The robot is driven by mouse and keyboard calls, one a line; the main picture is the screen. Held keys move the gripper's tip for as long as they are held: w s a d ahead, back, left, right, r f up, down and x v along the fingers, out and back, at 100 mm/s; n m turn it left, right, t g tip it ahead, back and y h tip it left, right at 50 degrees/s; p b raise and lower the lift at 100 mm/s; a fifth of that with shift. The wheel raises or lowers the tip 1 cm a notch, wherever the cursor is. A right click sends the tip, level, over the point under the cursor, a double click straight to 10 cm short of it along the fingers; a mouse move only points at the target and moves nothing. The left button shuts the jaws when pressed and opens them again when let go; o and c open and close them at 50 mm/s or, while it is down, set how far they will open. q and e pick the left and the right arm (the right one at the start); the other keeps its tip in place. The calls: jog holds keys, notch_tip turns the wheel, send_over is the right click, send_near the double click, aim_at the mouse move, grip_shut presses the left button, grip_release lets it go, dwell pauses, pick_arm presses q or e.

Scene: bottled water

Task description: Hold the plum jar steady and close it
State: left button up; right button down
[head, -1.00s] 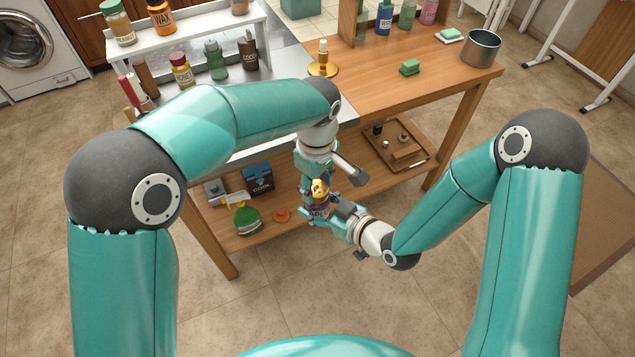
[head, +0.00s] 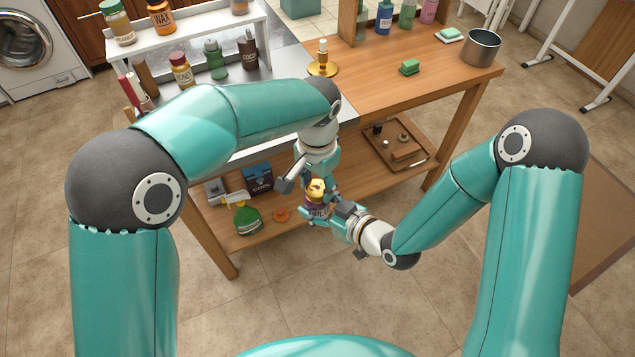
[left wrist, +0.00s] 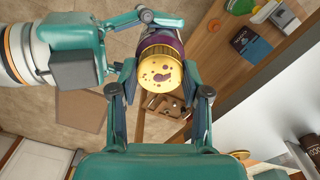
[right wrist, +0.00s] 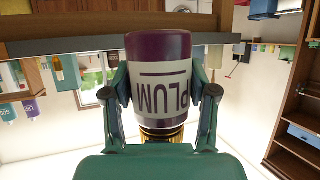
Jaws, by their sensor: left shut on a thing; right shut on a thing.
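The plum jar (head: 317,209) is purple with a pale label reading PLUM, clear in the right wrist view (right wrist: 160,85). My right gripper (right wrist: 159,97) is shut around the jar's body from the side. The spotted gold lid (left wrist: 160,76) is on the jar's mouth, and its ribbed edge shows below the label in the right wrist view (right wrist: 162,134). My left gripper (left wrist: 162,80) comes from above and is shut on the lid, one finger on each side. I cannot tell how tightly the lid is seated.
The jar is held in front of the wooden bench's lower shelf (head: 345,190). On that shelf are a green spray bottle (head: 247,216), an orange disc (head: 281,214), a dark box (head: 258,177) and a tray (head: 425,158) of small items. A brass candlestick (head: 323,66) stands on the benchtop above.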

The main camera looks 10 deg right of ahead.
pick_arm(q)
jog(key=m, duration=0.6)
jog(key=shift+w+m, duration=0.1)
jog(key=shift+m, duration=0.2)
jog(key=m, duration=0.5)
jog(key=o, duration=1.3)
jog(key=shift+r, duration=2.25)
jog(key=shift+c, duration=0.5)
